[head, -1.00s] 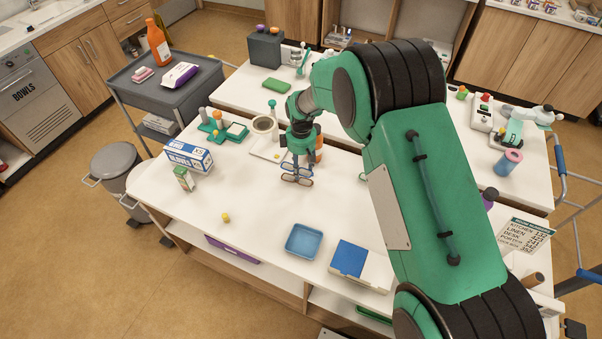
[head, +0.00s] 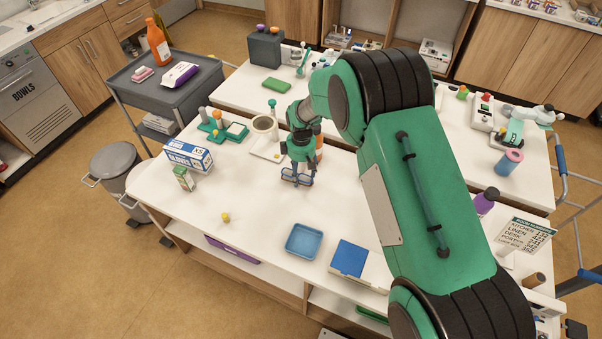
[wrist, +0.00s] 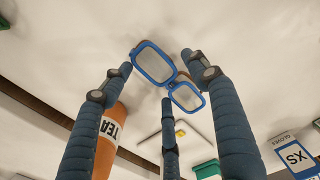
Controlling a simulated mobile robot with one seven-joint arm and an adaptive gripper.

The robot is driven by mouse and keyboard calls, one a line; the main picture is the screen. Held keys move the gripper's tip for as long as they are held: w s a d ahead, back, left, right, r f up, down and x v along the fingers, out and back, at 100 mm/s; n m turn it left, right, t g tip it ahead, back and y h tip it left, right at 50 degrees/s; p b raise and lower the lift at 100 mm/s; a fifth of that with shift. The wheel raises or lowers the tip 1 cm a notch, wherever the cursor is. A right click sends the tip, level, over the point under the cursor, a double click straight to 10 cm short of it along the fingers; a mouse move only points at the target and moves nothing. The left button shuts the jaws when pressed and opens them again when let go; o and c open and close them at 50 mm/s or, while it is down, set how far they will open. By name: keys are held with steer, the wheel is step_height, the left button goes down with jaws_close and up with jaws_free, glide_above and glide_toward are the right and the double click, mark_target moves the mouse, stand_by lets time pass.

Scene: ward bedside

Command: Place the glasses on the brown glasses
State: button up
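Blue-framed glasses (wrist: 172,74) lie between and just beyond the fingertips of my gripper (wrist: 155,75) in the wrist view. A thin brown edge shows along their frame; it may be the brown glasses, mostly hidden behind the blue frame. In the head view, the glasses (head: 297,180) are at the white table under my gripper (head: 297,168), small and partly covered by the fingers. The fingers are spread, and I see no finger clearly pinching the frame. Whether the blue frame rests fully on the brown pair cannot be told.
An orange bottle marked TEA (wrist: 108,138) stands close beside the fingers. A glove box (head: 188,155), a blue tray (head: 304,241) and a blue-topped box (head: 349,259) are on the white table (head: 265,215). The table front of my gripper is mostly clear.

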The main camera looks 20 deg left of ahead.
mark_target(301, 174)
steer(key=shift+r, duration=0.1)
step_height(301, 174, up, 12)
steer(key=p, duration=0.1)
stand_by(0.8)
stand_by(0.6)
